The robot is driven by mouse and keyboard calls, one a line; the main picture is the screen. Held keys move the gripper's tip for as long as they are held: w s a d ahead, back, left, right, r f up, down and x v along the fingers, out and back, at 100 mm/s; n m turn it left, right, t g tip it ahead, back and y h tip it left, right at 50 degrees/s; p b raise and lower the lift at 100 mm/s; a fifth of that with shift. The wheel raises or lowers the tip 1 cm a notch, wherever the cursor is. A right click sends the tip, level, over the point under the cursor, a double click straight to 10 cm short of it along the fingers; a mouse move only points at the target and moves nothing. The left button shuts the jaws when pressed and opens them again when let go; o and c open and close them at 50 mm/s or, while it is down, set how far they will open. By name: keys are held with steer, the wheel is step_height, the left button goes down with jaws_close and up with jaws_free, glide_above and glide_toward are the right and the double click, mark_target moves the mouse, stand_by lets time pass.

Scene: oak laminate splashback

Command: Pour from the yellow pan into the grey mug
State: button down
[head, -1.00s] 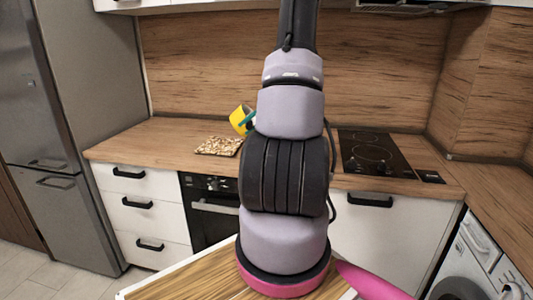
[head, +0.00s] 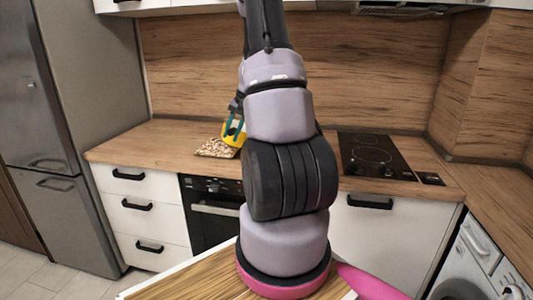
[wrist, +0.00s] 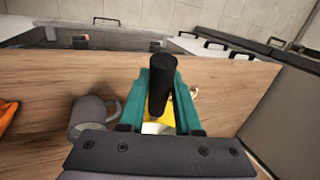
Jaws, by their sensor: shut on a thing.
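The yellow pan (head: 240,139) is at my gripper (head: 235,126) in the head view, over or beside the speckled mat. In the wrist view, my gripper (wrist: 162,88) has its teal fingers shut on the pan's black handle (wrist: 161,78). Part of the yellow pan (wrist: 180,119) shows below the handle, with a pale patch beside it; its contents are not clear. The grey mug (wrist: 88,118) stands on the wooden counter left of the gripper in the wrist view, apart from it. My arm hides the mug in the head view.
A speckled mat (head: 213,149) lies on the counter (head: 150,140). An orange thing (wrist: 7,113) shows at the wrist view's left edge. A black hob (head: 372,155) is to the right. The tall fridge (head: 70,120) stands left of the counter.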

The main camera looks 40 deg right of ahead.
steer(key=shift+w+a+f+g+h+b, duration=0.8)
steer(key=shift+w+f+b, duration=0.15)
steer(key=shift+b, duration=0.15)
steer(key=shift+w+a+f+g+h+b, duration=0.7)
steer(key=shift+w+f+g+h+b, duration=0.15)
steer(key=shift+b, duration=0.2)
